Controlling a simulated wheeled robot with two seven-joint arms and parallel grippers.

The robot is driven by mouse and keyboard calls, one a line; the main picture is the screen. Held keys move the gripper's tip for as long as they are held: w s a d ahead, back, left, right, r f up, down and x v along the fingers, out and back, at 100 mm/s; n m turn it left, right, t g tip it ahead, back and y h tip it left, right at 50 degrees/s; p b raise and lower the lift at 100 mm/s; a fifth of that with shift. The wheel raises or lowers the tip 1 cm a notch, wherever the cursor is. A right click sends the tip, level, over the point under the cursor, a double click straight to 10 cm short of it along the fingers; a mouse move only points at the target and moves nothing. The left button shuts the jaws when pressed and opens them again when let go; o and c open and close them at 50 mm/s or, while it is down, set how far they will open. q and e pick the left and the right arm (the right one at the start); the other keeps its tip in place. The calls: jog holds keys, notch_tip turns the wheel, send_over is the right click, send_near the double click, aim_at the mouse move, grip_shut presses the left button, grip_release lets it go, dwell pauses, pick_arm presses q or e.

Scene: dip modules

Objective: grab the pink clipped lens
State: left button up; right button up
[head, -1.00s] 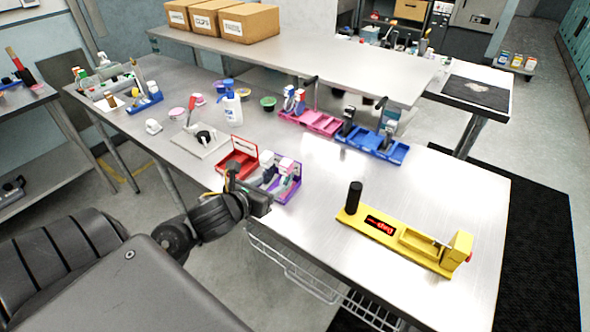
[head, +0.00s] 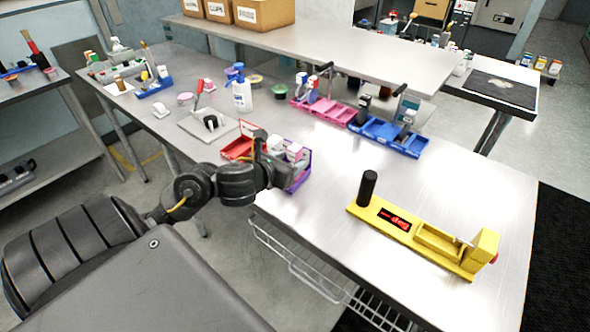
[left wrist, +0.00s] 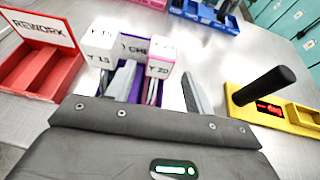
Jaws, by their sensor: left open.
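A white block with pink edges, marked Y 20 (left wrist: 161,57), stands in the purple bin; it looks like the pink clipped lens. A white block marked Y 15 (left wrist: 100,42) stands to its left. The purple bin (head: 303,172) is at the table's near edge in the head view. My left gripper (left wrist: 157,74) is open, one finger to each side of the pink-edged block, whose lower part shows between them. I cannot tell whether they touch it. In the head view the left gripper (head: 272,173) partly hides the bin. My right gripper is not in view.
A red bin marked REWORK (left wrist: 40,60) adjoins on the left. A yellow fixture (head: 425,240) with a black post stands on the right. Pink trays (head: 325,110) and blue trays (head: 390,134) line the back. The table between the bins and the fixture is clear.

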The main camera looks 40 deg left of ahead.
aim_at(291, 160)
pick_arm(q)
jog(key=shift+w, duration=0.15)
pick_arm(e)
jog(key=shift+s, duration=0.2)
pick_arm(q)
jog(key=x, duration=0.4)
jog(key=shift+w+a+f+b, duration=0.1)
jog(key=shift+a+f+b, duration=0.15)
jog(key=shift+b, duration=0.15)
jog(key=shift+w+f, duration=0.1)
jog(key=shift+w, duration=0.25)
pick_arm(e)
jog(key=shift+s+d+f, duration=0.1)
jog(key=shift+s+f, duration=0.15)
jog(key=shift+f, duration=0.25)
pick_arm(q)
jog(key=shift+s, duration=0.1)
jog(key=c, duration=1.1)
